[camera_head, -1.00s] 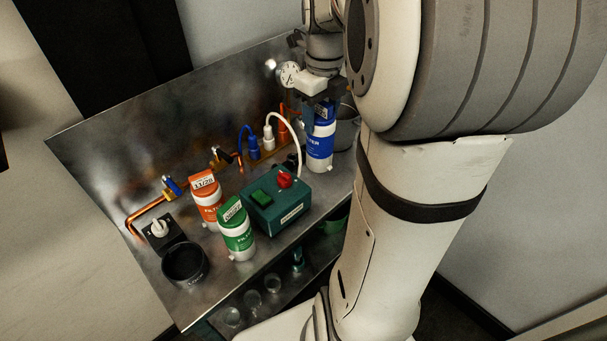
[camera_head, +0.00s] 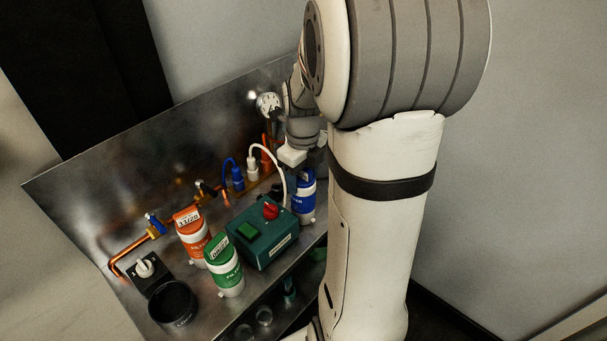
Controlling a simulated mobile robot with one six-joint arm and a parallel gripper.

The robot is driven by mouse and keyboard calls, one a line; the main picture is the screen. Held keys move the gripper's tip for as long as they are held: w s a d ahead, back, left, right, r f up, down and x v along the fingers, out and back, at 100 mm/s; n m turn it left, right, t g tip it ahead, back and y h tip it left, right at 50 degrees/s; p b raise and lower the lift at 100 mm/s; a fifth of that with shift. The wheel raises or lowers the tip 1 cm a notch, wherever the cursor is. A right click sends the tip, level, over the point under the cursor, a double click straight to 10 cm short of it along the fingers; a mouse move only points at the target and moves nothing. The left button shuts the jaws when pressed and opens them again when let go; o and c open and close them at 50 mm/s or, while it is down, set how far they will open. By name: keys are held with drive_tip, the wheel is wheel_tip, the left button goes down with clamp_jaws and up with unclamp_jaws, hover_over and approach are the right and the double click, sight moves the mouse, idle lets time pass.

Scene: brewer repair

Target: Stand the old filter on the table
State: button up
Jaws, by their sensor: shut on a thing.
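My gripper (camera_head: 306,166) is shut on the top of a blue-and-white filter (camera_head: 304,200) at the right end of the steel table (camera_head: 212,315). The filter is about upright, right of the green box. I cannot tell whether its base touches the table. An orange-and-white filter (camera_head: 193,237) and a green-and-white filter (camera_head: 225,267) stand on the table, left of the box. My arm hides part of the table's right end.
The green box (camera_head: 262,240) with a red knob stands close beside the held filter. Hoses and plugs (camera_head: 238,178), a gauge (camera_head: 268,104) and copper pipe (camera_head: 128,261) line the back. A black cup (camera_head: 172,302) is at front left. Glasses stand on the lower shelf.

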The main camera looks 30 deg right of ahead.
drive_tip(key=o, duration=0.5)
drive_tip(key=shift+f, duration=0.2)
drive_tip(key=o, duration=0.5)
drive_tip(key=shift+r, duration=0.1)
wheel_tip(320, 180, up, 12)
drive_tip(key=shift+r, duration=0.1)
drive_tip(key=shift+s+a+n, duration=0.15)
drive_tip(key=shift+a+n, duration=0.1)
drive_tip(key=shift+n, duration=0.15)
drive_tip(key=s+a+f+n+t, duration=0.1)
drive_tip(key=s+a+n, duration=0.2)
drive_tip(key=n, duration=0.7)
drive_tip(key=s+a+f+n+t, duration=0.1)
drive_tip(key=s+a+n, duration=0.3)
drive_tip(key=n, duration=0.6)
drive_tip(key=s+a+f+n+t, duration=0.1)
drive_tip(key=s+a+n, duration=0.3)
drive_tip(key=n, duration=0.7)
drive_tip(key=shift+s+a+f, duration=0.15)
drive_tip(key=shift+s+f, duration=0.35)
drive_tip(key=shift+f, duration=0.1)
